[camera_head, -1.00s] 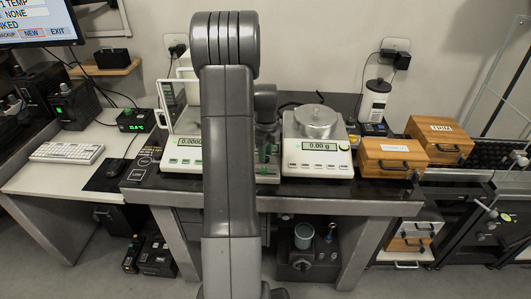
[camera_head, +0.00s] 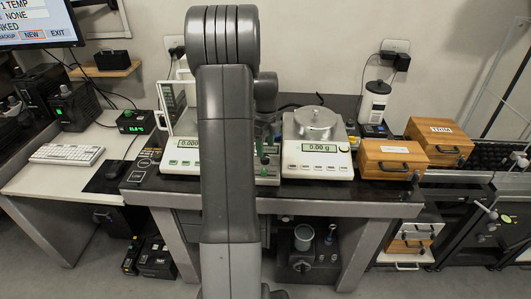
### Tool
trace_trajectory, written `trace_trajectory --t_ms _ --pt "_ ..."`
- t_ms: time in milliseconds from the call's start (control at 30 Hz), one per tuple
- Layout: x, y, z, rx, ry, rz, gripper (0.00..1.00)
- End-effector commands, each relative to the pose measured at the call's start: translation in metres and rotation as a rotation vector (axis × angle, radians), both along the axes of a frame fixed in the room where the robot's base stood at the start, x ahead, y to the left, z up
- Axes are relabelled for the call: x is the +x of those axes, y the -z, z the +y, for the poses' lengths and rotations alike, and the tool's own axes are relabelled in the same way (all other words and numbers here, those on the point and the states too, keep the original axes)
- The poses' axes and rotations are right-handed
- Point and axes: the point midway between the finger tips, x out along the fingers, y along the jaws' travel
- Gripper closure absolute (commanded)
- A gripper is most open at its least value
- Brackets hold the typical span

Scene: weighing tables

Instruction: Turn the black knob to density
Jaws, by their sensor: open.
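My arm rises through the middle of the view and covers the gap between the two balances. My gripper (camera_head: 265,152) shows only in part past the arm's right side, as small dark and green pieces low over the bench, pointing down; it is open. I cannot make out a black knob or a density mark. What lies under the gripper is too small and too hidden to tell, and I cannot tell whether the gripper touches anything.
A balance (camera_head: 183,158) with a glass shield stands left of my arm, partly covered. A balance (camera_head: 318,158) reading 0.00 g stands to the right. Wooden boxes (camera_head: 392,160) sit further right on the dark bench (camera_head: 350,197). A keyboard (camera_head: 66,153) lies on the white desk.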

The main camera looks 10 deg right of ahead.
Motion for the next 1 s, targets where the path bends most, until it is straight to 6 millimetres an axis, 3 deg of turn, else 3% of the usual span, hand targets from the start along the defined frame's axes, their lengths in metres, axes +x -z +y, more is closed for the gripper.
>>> trace_trajectory --t_ms 200,400,600,1000 --pt "0.001 -0.053 0.000 -0.001 0.000 -0.005 0.50" --pt "0.000 -0.085 0.000 -0.001 0.000 -0.002 0.50" --pt "0.000 -0.097 0.000 0.000 0.001 0.000 0.50" --pt "0.000 -0.094 0.000 0.000 0.000 0.000 0.50"
